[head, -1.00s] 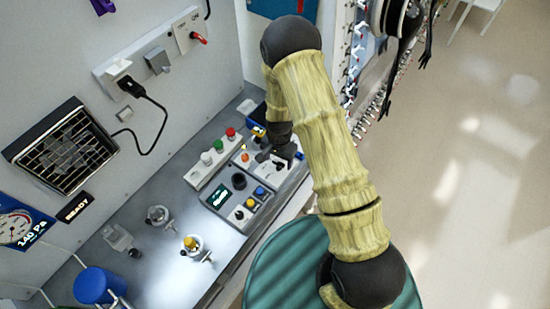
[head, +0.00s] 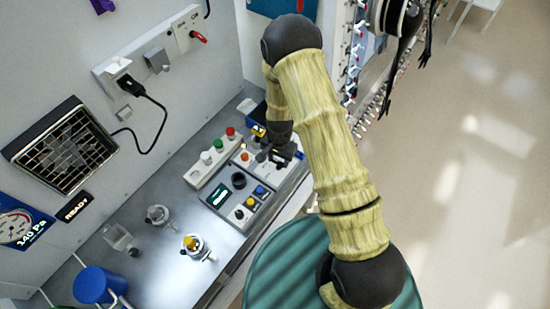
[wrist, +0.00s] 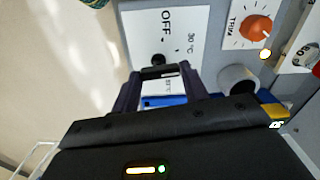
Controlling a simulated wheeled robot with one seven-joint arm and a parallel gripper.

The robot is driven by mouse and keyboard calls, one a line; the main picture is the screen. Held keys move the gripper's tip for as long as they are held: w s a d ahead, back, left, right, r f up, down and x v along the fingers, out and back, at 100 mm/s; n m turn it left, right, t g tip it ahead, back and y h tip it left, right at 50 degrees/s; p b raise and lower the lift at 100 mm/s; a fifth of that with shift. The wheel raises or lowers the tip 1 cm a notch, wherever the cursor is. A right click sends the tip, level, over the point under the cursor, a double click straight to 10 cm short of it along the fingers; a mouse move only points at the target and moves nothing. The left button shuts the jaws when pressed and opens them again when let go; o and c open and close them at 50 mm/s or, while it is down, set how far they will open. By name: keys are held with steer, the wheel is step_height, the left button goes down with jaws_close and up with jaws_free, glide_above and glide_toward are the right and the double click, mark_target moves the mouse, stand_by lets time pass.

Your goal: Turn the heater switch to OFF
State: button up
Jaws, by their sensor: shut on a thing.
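The heater switch is a dark knob (wrist: 157,60) on a white plate (wrist: 187,22) marked OFF, 30 °C and another partly covered temperature. My gripper (wrist: 160,72) is at the knob, with its dark fingers shut on it. The fingers cover most of the knob, so I cannot tell which mark it points to. In the head view my gripper (head: 268,155) is low over the right end of the control panels, and the switch is hidden there.
An orange TRIM knob (wrist: 255,27) and a grey cylinder (wrist: 238,78) stand close to the right of the fingers. In the head view, a strip with green, white and red buttons (head: 218,145) and a panel with a small screen (head: 218,195) are nearby.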

steer(key=shift+w+a+n+b, duration=0.1)
steer(key=shift+w+n+b, duration=0.2)
steer(key=shift+n+b, duration=1.3)
steer(key=shift+n, duration=0.1)
steer(key=shift+s+r+n+b, duration=0.1)
steer(key=shift+n+b, duration=0.8)
steer(key=shift+n, duration=0.6)
steer(key=o, duration=1)
steer(key=shift+s, duration=0.1)
